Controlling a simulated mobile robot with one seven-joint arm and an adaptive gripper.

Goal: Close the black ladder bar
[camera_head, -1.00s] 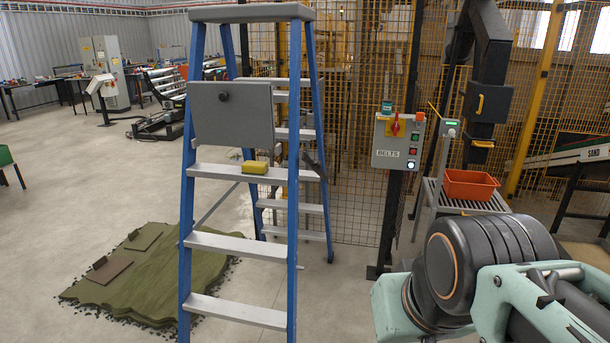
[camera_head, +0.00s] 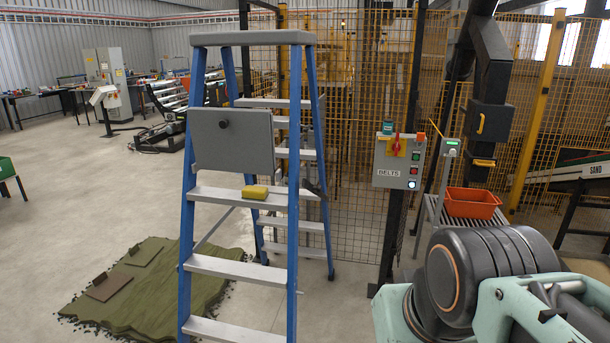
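A blue stepladder (camera_head: 187,215) with light grey steps stands upright with its legs spread, left of centre. A short dark piece (camera_head: 318,188), which may be the black bar, shows at the ladder's right side, behind the front rail. Its exact shape and whether it is open or locked are too small to tell. A slanting grey brace (camera_head: 213,230) shows on the left side. My gripper is outside the picture; only my arm links show at the lower right.
A yellow block (camera_head: 255,192) lies on a ladder step. Green turf (camera_head: 150,285) with two brown pieces lies at the ladder's left foot. A BELTS control box (camera_head: 399,162), mesh fence and orange bin (camera_head: 471,203) stand right.

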